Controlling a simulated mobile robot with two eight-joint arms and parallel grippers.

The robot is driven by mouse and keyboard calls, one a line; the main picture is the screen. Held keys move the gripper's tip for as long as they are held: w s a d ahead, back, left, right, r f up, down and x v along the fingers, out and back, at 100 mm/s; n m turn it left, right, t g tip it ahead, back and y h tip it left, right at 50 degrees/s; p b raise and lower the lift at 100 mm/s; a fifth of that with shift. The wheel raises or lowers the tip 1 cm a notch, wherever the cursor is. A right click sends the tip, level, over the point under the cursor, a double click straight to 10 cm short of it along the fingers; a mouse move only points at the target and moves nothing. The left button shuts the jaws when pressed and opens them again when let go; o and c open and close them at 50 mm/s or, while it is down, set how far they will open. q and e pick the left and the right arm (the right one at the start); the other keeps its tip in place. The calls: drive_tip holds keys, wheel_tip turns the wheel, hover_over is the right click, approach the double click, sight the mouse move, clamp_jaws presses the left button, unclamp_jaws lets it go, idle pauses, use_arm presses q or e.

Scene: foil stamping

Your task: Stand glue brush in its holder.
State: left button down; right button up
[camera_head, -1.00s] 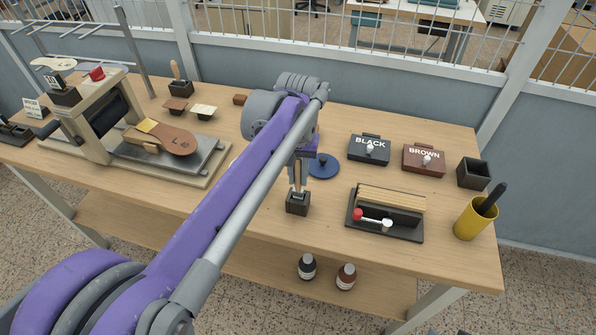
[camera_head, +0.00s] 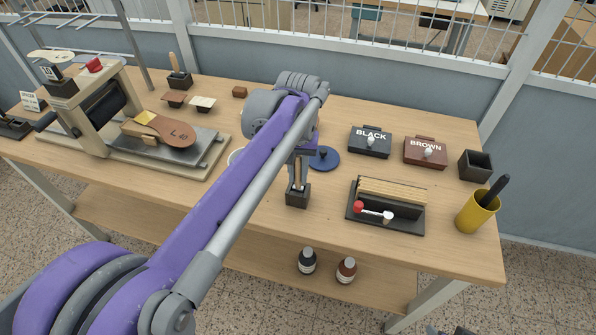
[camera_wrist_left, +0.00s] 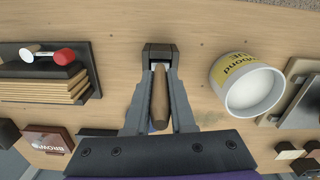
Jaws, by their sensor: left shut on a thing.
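The glue brush with its wooden handle (camera_head: 298,173) is upright in my left gripper (camera_head: 301,160). In the left wrist view the left gripper (camera_wrist_left: 158,82) is shut on the handle (camera_wrist_left: 160,103). The small dark holder (camera_head: 298,197) stands right below it near the table's front. It also shows in the left wrist view (camera_wrist_left: 159,52), with the brush lined up on its opening. The brush's lower end appears inside the opening; how deep is hidden. A dark sliver at the bottom edge of the head view may be my right gripper, too cut off to tell.
The glue pot (camera_wrist_left: 247,86) stands close beside the holder, mostly behind my arm in the head view. A blue round lid (camera_head: 325,158) lies behind it. A wooden-slatted rack (camera_head: 387,206) and a yellow cup (camera_head: 477,212) stand to the right. The press (camera_head: 95,115) is left.

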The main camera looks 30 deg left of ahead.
use_arm(q)
drive_tip(key=shift+f, duration=0.2)
idle(0.3)
drive_tip(key=c, duration=0.7)
unclamp_jaws()
wheel_tip(320, 180, up, 11)
drive_tip(key=shift+w+f+p, duration=0.1)
drive_tip(key=shift+p, duration=0.25)
